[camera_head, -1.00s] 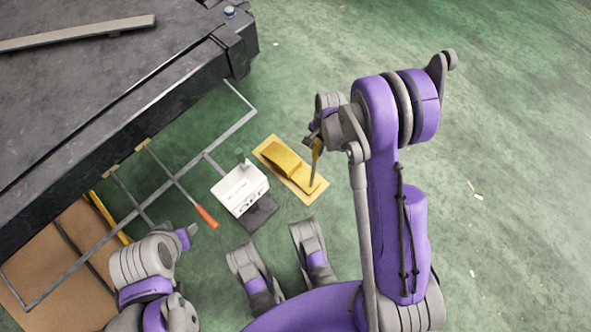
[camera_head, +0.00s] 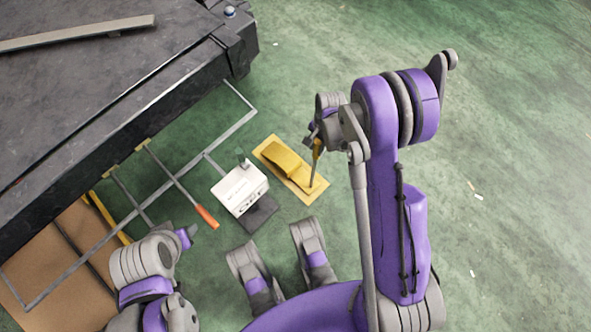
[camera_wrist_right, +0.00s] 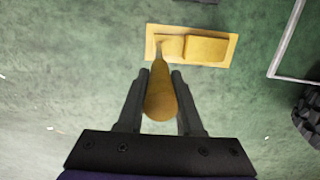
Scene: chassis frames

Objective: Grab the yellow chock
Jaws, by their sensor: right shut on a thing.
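The yellow chock (camera_head: 287,160) is a wedge on a flat yellow plate lying on the green floor, right of the white box. In the right wrist view the chock (camera_wrist_right: 205,47) is ahead of the fingers. My right gripper (camera_head: 317,140) is above the chock's right end. In the right wrist view its fingers (camera_wrist_right: 160,95) are closed around a yellow handle (camera_wrist_right: 161,100). A thin shaft runs from the handle down to the chock; whether it is joined to it I cannot tell. My left wrist (camera_head: 183,237) shows at lower left, its fingers unclear.
A white box (camera_head: 240,188) on a dark base stands close left of the chock. An orange-handled rod (camera_head: 206,217), a grey metal frame (camera_head: 235,127) and a large dark chassis (camera_head: 110,90) are at the left. Floor to the right is mostly clear.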

